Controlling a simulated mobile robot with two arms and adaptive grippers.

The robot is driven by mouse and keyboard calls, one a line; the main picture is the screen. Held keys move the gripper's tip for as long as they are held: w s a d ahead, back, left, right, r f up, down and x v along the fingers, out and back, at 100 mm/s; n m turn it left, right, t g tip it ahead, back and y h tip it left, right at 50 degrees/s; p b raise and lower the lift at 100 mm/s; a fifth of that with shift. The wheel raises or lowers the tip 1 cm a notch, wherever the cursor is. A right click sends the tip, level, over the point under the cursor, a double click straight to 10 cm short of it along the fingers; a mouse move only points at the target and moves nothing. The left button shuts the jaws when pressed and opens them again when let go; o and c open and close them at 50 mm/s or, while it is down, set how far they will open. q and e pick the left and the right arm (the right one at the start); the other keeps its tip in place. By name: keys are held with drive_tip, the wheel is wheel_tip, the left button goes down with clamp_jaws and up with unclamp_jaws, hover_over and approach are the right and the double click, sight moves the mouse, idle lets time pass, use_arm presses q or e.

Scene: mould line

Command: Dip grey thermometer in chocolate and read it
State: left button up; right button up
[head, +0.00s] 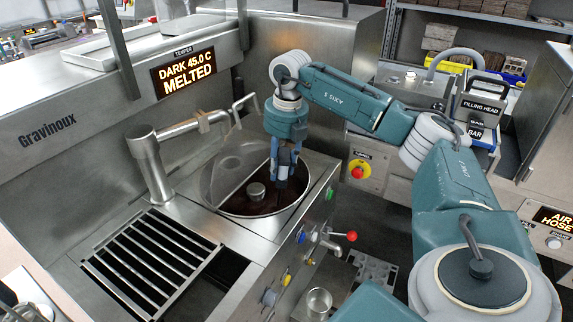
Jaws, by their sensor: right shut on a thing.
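My right gripper (283,180) points down inside the round steel tempering bowl (207,178). It is shut on a slim greyish thing, which I take to be the grey thermometer; the fingers hide most of it. Dark melted chocolate (236,198) lies in the bowl below the fingers. I cannot tell whether the thermometer's tip touches the chocolate, and no reading on it is legible. The temper display (187,74) reads DARK 45.0 C MELTED. My left gripper is not in view.
A steel spout (150,165) stands left of the bowl, beside a slatted grate (150,262). A central hub (256,192) sits in the bowl. A red-knobbed lever (351,236) and coloured buttons line the machine's front. The filling head station (480,105) stands at right.

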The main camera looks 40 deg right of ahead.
wheel_tip(320, 180, up, 15)
drive_tip(key=p, duration=1.2)
drive_tip(key=shift+p, duration=0.3)
idle(0.6)
